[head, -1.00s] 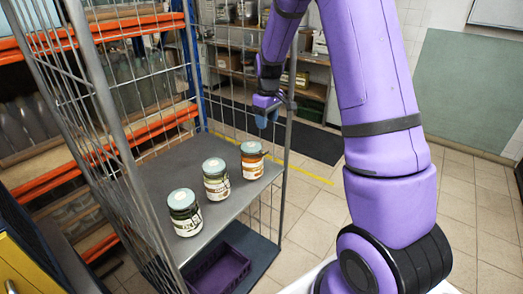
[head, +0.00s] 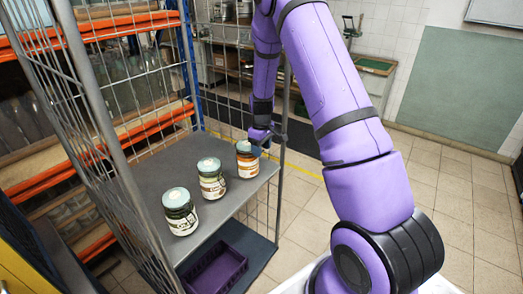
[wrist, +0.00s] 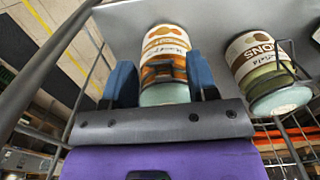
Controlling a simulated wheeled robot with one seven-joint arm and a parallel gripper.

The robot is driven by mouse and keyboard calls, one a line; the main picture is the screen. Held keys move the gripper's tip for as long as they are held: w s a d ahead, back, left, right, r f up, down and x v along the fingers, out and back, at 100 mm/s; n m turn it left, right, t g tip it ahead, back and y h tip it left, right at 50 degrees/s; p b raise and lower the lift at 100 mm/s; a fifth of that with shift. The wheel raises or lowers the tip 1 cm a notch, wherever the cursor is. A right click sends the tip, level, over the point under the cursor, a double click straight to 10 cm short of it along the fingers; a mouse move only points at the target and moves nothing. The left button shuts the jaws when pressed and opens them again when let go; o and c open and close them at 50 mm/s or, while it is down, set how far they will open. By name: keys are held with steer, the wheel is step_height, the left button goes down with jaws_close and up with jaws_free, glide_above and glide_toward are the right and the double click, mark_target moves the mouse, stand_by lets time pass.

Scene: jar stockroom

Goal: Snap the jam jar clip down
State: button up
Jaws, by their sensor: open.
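Three glass jars with pale lids stand upright in a row on the grey trolley shelf (head: 160,170). The right jar (head: 247,160), with orange-brown contents, is closest to my gripper (head: 268,136). In the wrist view, this jar (wrist: 167,50) lies between my two open blue fingers (wrist: 160,72), with no clear grip on it. A dark wire clip (wrist: 165,72) shows on its side near the lid. The middle jar (head: 211,179) also shows a wire clip (wrist: 288,62) in the wrist view. The left jar (head: 180,212) stands nearest the camera. Which jar holds jam is not readable.
A wire-mesh cage (head: 100,110) encloses the shelf at left and back. A post stands near my gripper at the shelf's right edge. A purple crate (head: 215,270) sits on the lower level. Orange racking (head: 130,25) stands at left. Tiled floor is clear at right.

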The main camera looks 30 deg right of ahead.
steer(key=shift+f, duration=0.55)
steer(key=c, duration=0.9)
